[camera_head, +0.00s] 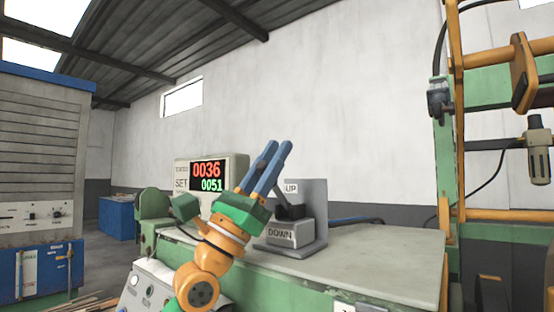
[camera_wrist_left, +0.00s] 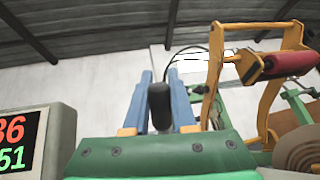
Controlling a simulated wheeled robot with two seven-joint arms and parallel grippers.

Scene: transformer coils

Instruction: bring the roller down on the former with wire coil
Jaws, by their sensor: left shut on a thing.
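My left gripper (camera_head: 279,146) points up in front of the control box marked UP and DOWN (camera_head: 283,233). In the left wrist view, a black lever handle (camera_wrist_left: 159,108) stands between the blue fingers of this gripper (camera_wrist_left: 160,76), which is shut on it. The lever's black lower part (camera_head: 291,211) shows between the UP and DOWN labels. A red roller (camera_wrist_left: 291,62) on an orange swing arm (camera_wrist_left: 214,72) is at the upper right of the left wrist view. Below it is a brown round coil (camera_wrist_left: 303,152), partly cut off; a gap shows between them. My right gripper is not in view.
A counter display (camera_head: 208,175) reading 0036 and 0051 stands left of the control box. The green bench's grey top (camera_head: 380,258) is mostly clear to the right. An orange and green machine frame (camera_head: 447,150) rises at the right. A large cabinet (camera_head: 40,150) stands at the left.

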